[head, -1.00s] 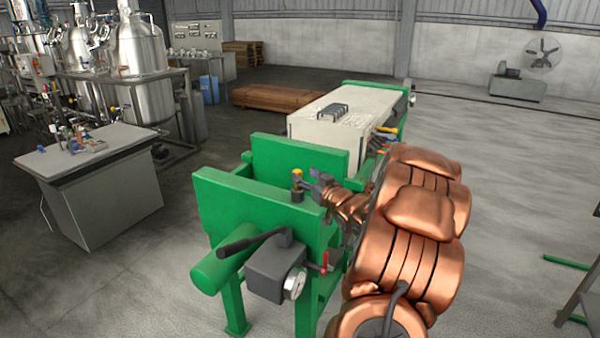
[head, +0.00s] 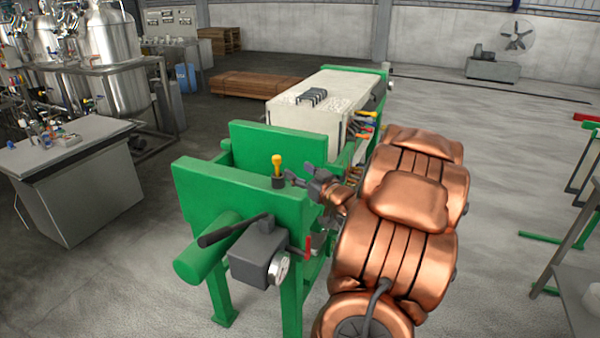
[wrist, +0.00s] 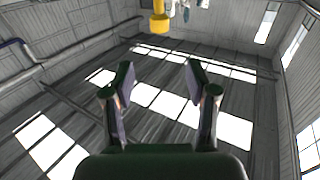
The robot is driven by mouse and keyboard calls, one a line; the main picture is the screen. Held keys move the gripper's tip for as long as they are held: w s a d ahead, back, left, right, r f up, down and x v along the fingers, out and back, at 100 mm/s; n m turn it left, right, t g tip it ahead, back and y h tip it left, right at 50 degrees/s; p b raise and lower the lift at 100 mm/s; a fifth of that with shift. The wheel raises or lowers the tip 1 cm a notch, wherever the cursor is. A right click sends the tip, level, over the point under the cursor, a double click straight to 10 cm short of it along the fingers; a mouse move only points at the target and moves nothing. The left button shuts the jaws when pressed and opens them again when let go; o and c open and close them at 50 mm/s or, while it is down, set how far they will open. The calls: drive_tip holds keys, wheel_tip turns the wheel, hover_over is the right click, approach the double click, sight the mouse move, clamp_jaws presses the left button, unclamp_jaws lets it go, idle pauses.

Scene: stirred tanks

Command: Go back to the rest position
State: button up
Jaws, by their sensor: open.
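My gripper (head: 300,176) is open, at the end of my copper-coloured arm. It hangs over the near end of the green filter-press frame (head: 240,192), just right of a yellow-topped knob (head: 278,165) that stands upright on a dark base. In the wrist view my gripper (wrist: 160,85) has its two dark fingers apart with nothing between them. A yellow cylindrical part (wrist: 160,22) shows beyond the fingertips at the top of that view, apart from them. Behind the fingers lie the roof and its bright skylights.
A grey box with a gauge (head: 262,254), a black handle and a red lever is on the frame's near end. A grey bench (head: 75,185) with small items stands left. Steel tanks (head: 115,60) are behind it. Table edges are at right; open floor lies beyond the press.

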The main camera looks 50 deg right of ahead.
idle(0.4)
drive_tip(key=a+f+g, duration=0.5)
drive_tip(key=a+g, duration=0.5)
drive_tip(key=a, duration=0.5)
drive_tip(key=s+a+n+g+y, duration=0.2)
drive_tip(key=s+a+g, duration=0.7)
drive_tip(key=s+a, duration=1.7)
drive_tip(key=shift+s+a+f+n+y, duration=0.2)
drive_tip(key=shift+s+f+n+y, duration=0.2)
drive_tip(key=shift+y, duration=0.6)
